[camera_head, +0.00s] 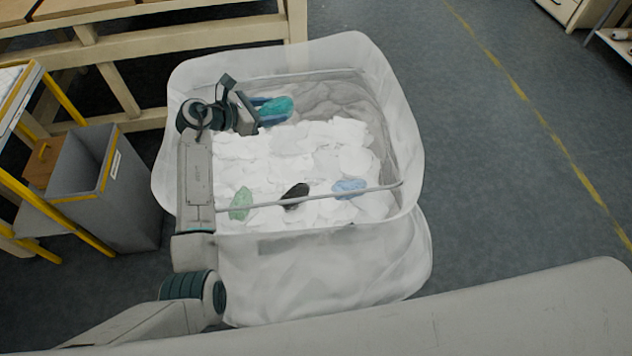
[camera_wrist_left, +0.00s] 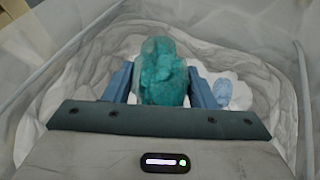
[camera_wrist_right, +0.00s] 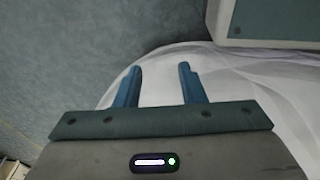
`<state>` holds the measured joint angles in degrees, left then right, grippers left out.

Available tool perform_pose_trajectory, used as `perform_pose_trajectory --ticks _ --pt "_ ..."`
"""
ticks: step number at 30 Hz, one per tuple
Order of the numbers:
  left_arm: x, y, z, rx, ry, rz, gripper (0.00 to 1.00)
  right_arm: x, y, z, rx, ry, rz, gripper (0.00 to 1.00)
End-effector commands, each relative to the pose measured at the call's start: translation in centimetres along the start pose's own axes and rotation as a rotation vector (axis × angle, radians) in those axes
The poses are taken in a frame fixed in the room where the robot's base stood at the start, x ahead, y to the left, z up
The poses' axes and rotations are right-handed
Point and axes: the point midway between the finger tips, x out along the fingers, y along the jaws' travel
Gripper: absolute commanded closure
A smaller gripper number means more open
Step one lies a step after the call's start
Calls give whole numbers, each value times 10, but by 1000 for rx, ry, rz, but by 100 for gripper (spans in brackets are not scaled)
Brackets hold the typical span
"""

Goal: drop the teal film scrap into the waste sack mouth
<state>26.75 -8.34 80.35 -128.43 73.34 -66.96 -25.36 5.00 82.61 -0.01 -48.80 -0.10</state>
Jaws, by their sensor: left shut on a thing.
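The teal film scrap (camera_wrist_left: 163,75) is between the blue fingers of my left gripper (camera_wrist_left: 160,85), which is shut on it. In the head view the scrap (camera_head: 276,107) shows at the tip of my left gripper (camera_head: 258,110), over the far left part of the waste sack mouth. The waste sack (camera_head: 395,95) is translucent white, with its mouth open upward around a thin frame. My right gripper (camera_wrist_right: 160,85) is open and empty in the right wrist view, with whitish sheer material below it. It is not made out in the head view.
Inside the sack lie white wadding (camera_head: 335,140), a green scrap (camera_head: 241,203), a black scrap (camera_head: 295,195) and a blue scrap (camera_head: 349,187). A frame bar crosses the near side. A grey bin (camera_head: 130,205) stands left; open floor (camera_head: 500,180) lies right.

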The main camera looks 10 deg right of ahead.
Motion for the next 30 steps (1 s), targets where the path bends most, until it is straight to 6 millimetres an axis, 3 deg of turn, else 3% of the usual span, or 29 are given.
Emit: perform_pose_trajectory --ticks 13,14,18,26,30 --pt "2 0 -4 0 0 0 71 -8 0 -5 -1 0 0 64" --pt "2 0 -4 0 0 0 48 -8 0 -5 -1 0 0 64" --pt "2 0 -4 0 0 0 24 -7 0 -5 -1 0 0 64" --pt "1 0 -4 0 0 0 24 -7 0 -4 -1 -1 0 64" --pt "-9 1 -5 0 1 3 24 -6 0 -4 -1 -5 0 64"
